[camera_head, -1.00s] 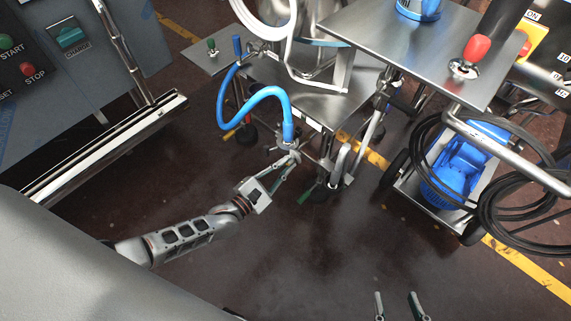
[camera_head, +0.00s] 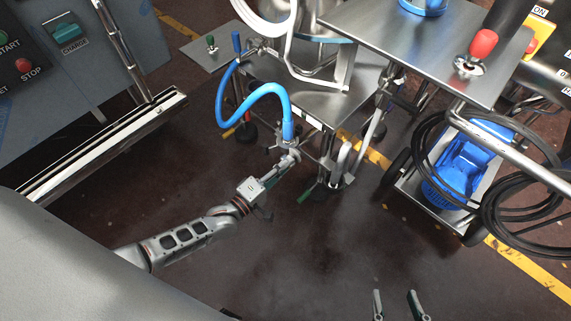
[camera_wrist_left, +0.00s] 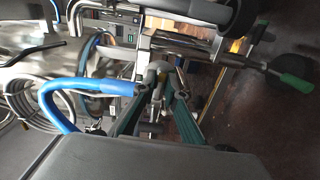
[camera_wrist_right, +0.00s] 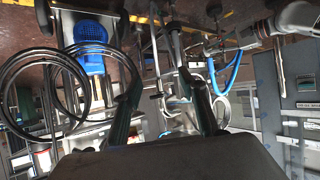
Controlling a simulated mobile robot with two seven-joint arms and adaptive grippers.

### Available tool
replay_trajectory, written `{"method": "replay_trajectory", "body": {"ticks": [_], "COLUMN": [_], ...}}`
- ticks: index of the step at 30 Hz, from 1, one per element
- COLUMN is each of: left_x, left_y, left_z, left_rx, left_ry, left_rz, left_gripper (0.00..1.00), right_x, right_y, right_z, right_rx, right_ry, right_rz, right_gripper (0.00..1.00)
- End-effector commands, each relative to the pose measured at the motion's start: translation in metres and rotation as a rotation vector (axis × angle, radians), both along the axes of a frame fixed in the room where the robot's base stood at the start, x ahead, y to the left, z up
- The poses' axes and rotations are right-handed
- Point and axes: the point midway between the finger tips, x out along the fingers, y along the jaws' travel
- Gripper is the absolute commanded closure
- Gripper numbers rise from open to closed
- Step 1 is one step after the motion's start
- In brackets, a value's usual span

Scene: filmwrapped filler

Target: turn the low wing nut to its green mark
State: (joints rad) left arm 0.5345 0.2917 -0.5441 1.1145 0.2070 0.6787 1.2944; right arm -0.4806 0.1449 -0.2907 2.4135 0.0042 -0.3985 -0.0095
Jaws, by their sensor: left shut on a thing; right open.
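The low wing nut (camera_wrist_left: 158,76) is a small metal piece at the fitting under the end of the blue hose (camera_head: 270,90). My left gripper (camera_head: 291,157) reaches it from the lower left, and its fingers are shut on it. In the left wrist view the fingertips (camera_wrist_left: 160,84) stand on both sides of the nut and partly hide it. I cannot make out the green mark by the nut. My right gripper (camera_head: 395,294) is open and empty at the bottom edge of the head view, over bare floor.
A green-handled lever (camera_head: 307,194) sits low, just right of the left gripper, and shows in the left wrist view (camera_wrist_left: 296,83). A steel frame with a tabletop (camera_head: 400,40) stands above. A blue motor cart (camera_head: 455,178) with black cables is at right. The floor in front is clear.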

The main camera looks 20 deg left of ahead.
Motion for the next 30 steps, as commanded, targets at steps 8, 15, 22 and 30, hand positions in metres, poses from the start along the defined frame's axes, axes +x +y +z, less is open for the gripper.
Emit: {"method": "replay_trajectory", "body": {"ticks": [8,15,22,30], "left_x": [-0.0008,-0.0005,-0.0001,0.0003], "left_y": [0.0002,0.0005,0.0014,0.0017], "left_z": [-0.0025,-0.0036,-0.0045,-0.0047], "left_rx": [0.246,0.46,0.656,0.83], "left_ry": [-0.087,-0.165,-0.236,-0.3], "left_rz": [0.0,0.0,0.0,-0.001], "left_gripper": [1.0,1.0,1.0,1.0], "right_x": [0.0005,0.0014,0.0014,0.0023], "right_y": [0.0016,0.0025,0.003,0.0038], "right_z": [0.0002,0.0009,0.0013,0.0029], "right_rx": [0.004,0.008,0.01,0.018], "right_ry": [-0.003,-0.005,-0.005,-0.006], "right_rz": [0.004,0.004,0.003,-0.003], "right_gripper": [0.58,0.58,0.58,0.58]}}
